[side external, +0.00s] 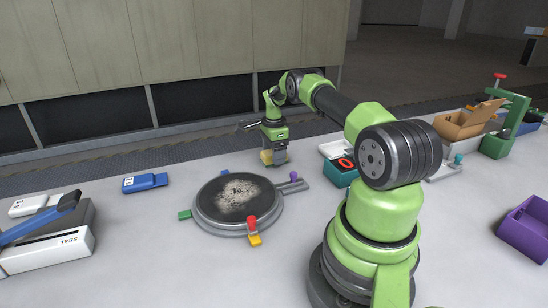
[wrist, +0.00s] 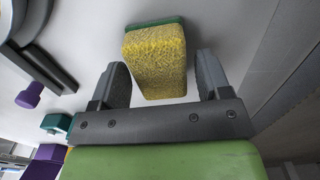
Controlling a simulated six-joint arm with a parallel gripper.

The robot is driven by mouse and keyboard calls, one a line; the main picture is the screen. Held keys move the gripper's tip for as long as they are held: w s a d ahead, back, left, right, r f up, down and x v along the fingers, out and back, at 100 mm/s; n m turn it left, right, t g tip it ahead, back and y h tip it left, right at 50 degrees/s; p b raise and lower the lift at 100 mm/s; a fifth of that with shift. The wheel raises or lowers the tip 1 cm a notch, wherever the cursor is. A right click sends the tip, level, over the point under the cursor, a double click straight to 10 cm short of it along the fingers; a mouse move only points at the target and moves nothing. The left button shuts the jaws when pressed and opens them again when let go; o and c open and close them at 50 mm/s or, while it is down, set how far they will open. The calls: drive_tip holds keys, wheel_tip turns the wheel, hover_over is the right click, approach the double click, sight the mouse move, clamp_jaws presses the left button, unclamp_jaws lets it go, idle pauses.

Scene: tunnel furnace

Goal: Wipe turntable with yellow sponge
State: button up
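The yellow sponge (side external: 266,157) has a green backing and sits at the far side of the table, behind and right of the turntable. In the wrist view the sponge (wrist: 155,62) lies between and ahead of my gripper's fingers (wrist: 162,82), with a visible gap on each side. My gripper (side external: 274,158) is open, points down and is low at the sponge. The round turntable (side external: 205,217) has a dark top with a pale, speckled dirty patch in the middle. Part of its rim (wrist: 52,60) shows at the left in the wrist view.
A purple knob (side external: 293,176) stands on a lever beside the turntable; red, yellow and green parts sit around its rim. A blue block (side external: 145,183) lies left. A teal bin (side external: 340,172), cardboard box (side external: 468,120) and purple bin (side external: 525,228) stand right. The front middle is clear.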

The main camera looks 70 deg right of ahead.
drive_tip(key=c, duration=0.6)
drive_tip(key=shift+r, duration=0.1)
drive_tip(key=shift+r, duration=3.45)
